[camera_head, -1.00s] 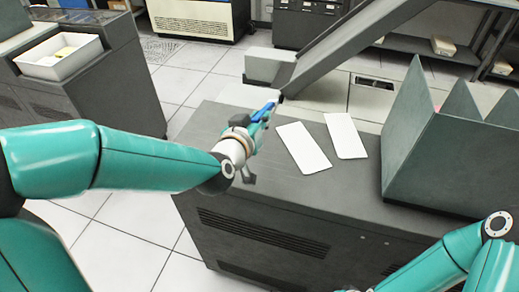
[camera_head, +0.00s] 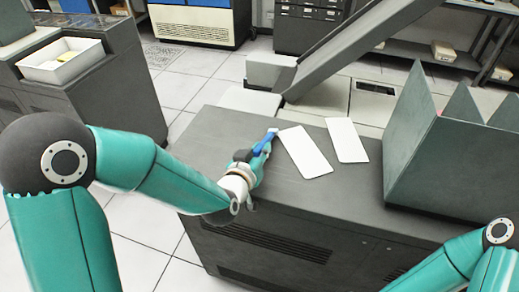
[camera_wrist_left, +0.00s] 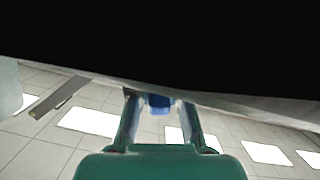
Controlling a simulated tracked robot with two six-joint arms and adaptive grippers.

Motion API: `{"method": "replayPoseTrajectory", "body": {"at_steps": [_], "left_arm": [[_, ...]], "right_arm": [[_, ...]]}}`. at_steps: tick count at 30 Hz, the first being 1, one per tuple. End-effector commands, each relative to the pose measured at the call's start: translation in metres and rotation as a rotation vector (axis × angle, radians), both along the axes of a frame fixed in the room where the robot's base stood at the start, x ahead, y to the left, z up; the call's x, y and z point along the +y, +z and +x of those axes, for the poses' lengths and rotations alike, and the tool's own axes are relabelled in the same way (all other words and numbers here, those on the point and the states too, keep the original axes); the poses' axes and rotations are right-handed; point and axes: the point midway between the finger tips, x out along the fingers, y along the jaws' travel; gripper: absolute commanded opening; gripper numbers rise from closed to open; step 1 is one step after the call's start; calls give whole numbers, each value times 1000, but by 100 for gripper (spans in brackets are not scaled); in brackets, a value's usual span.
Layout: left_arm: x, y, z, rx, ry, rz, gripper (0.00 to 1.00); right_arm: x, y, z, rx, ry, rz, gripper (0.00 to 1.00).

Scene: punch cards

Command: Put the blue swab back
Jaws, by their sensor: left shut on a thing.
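The blue swab (camera_head: 265,143) is held in my left gripper (camera_head: 262,152), over the left part of the dark grey cabinet top (camera_head: 345,205). Its pale tip points up and away, close to the left punch card. In the left wrist view the blue swab (camera_wrist_left: 158,103) shows between the two fingers of my left gripper (camera_wrist_left: 160,108). Whether the swab touches the cabinet top cannot be told. My right arm comes in at the lower right, with its gripper outside the picture.
Two white cards, a left one (camera_head: 304,152) and a right one (camera_head: 346,140), lie on the cabinet top. A grey-green rack with pointed dividers (camera_head: 430,150) stands at right. A sloping grey chute (camera_head: 350,40) rises behind. A white tray (camera_head: 62,66) sits on the left cabinet.

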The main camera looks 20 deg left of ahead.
Motion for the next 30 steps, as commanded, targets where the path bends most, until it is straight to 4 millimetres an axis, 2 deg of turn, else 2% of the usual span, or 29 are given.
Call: {"method": "replayPoseTrajectory", "body": {"at_steps": [1,2,6,17,20,23,30], "left_arm": [[0,-2,0,-1,0,0,0],[0,-2,0,0,0,0,19],[0,-1,0,0,0,0,42],[0,1,0,-1,0,0,42],[1,2,-5,-2,0,0,42],[2,6,-17,-3,0,1,42],[6,16,-62,-6,0,-1,42]], "right_arm": [[0,-3,0,0,0,0,45],[0,-3,0,0,0,0,45],[0,-2,0,0,0,0,45],[0,1,0,0,0,0,45],[0,-2,0,0,0,0,45],[0,-5,0,0,0,0,45],[0,-19,0,0,0,0,45]]}}
